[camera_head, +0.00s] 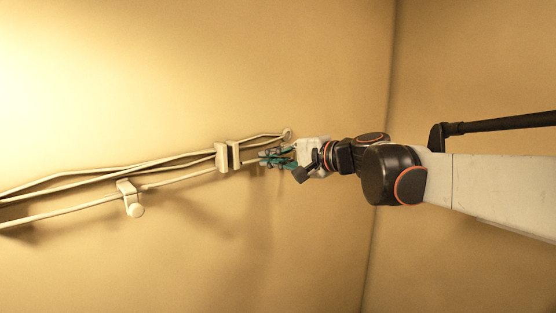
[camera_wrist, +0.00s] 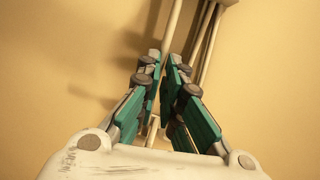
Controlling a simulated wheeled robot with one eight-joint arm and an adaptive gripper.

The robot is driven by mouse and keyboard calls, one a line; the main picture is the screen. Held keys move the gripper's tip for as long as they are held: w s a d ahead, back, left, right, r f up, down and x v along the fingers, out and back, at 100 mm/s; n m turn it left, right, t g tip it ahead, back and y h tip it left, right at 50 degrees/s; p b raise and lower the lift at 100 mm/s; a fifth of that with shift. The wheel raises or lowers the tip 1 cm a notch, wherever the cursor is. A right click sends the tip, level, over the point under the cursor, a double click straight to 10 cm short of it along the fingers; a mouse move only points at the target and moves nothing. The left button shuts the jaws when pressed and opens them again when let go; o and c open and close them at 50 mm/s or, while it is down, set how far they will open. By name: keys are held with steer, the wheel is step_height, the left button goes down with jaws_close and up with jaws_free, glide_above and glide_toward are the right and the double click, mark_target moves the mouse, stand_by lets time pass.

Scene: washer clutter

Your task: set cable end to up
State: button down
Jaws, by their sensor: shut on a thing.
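A pale cable (camera_head: 190,178) runs along the tan wall and through a pale double block (camera_head: 222,157) to my gripper (camera_head: 268,157). In the wrist view the cable (camera_wrist: 172,25) comes down from the top to the fingertips of my gripper (camera_wrist: 163,62). The teal-padded fingers are closed around it just beyond the block. A short pale piece (camera_wrist: 152,128) shows between the fingers, nearer the palm; it looks like the cable's end, but the fingers hide most of it.
Other pale cables (camera_head: 90,173) run beside it on the wall; one reaches a round fitting (camera_head: 287,133) just above my gripper. A bracket with a round knob (camera_head: 130,198) sits at the left. The wall below is clear. A wall corner (camera_head: 385,120) lies to the right.

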stand_by(0.3)
steer(key=c, duration=1.8)
jaws_free()
steer(key=shift+o, duration=0.2)
steer(key=v, duration=1.2)
steer(key=shift+r, duration=0.1)
